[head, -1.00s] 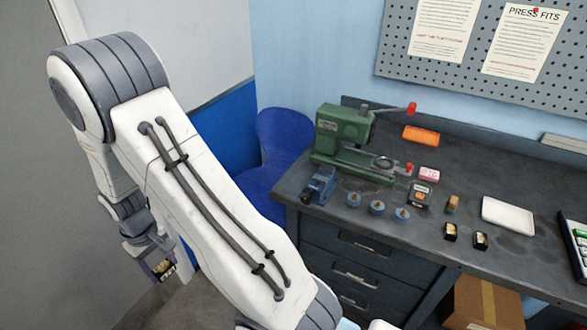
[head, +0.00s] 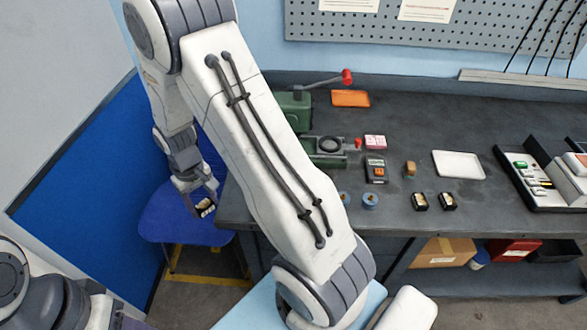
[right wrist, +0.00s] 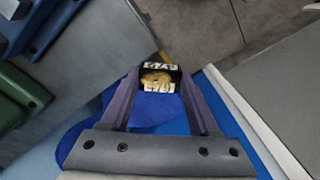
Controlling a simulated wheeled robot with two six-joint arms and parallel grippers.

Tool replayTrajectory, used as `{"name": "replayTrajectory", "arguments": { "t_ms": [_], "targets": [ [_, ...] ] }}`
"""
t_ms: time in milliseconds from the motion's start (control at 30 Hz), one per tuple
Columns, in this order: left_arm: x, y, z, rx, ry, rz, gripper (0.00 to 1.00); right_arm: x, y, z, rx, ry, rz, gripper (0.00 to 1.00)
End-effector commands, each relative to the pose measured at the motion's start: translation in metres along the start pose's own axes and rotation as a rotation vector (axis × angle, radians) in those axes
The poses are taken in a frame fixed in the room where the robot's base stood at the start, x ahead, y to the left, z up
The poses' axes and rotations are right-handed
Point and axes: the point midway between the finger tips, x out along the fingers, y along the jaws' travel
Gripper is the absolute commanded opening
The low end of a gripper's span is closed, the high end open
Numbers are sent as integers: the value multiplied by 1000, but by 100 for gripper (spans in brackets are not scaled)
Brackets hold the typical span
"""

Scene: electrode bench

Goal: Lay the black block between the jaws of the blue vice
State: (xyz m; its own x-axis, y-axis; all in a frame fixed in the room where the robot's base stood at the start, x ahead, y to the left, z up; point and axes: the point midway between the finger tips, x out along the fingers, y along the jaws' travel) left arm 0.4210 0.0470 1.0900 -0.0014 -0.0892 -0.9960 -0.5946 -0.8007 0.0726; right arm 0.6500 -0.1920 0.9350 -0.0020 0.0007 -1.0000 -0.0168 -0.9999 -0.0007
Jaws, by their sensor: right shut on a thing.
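My right gripper (head: 199,196) is shut on the black block (head: 204,208), off the bench's left side and in front of the blue chair. In the right wrist view the block (right wrist: 160,78) sits between the fingertips and shows a tan patch and white markings. The blue vice is hidden behind my right arm in the head view. A blue metal body at the top left of the right wrist view appears to be the vice (right wrist: 38,22), apart from the block. Its jaw gap cannot be made out. My left gripper is not in view.
The green press (head: 328,150) is partly covered by my arm. Blue round pieces (head: 370,200), a small orange-and-black box (head: 375,171), two black pieces (head: 419,201) and a white tray (head: 459,164) stand on the bench. The blue chair (head: 165,222) is below the gripper.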

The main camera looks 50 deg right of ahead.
Motion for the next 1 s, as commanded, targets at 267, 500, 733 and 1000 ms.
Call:
{"name": "replayTrajectory", "arguments": {
  "t_ms": [267, 500, 733, 1000],
  "targets": [
    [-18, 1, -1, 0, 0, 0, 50, -53, 114, 16, 318, 7, 1, 0],
    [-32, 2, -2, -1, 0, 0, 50, -106, 223, 77, 662, 6, 2, 0],
    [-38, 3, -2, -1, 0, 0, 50, -129, 265, 120, 831, 2, 0, 0],
    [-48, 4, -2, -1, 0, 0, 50, -110, 234, 105, 842, -6, -2, 0]
  ]
}}
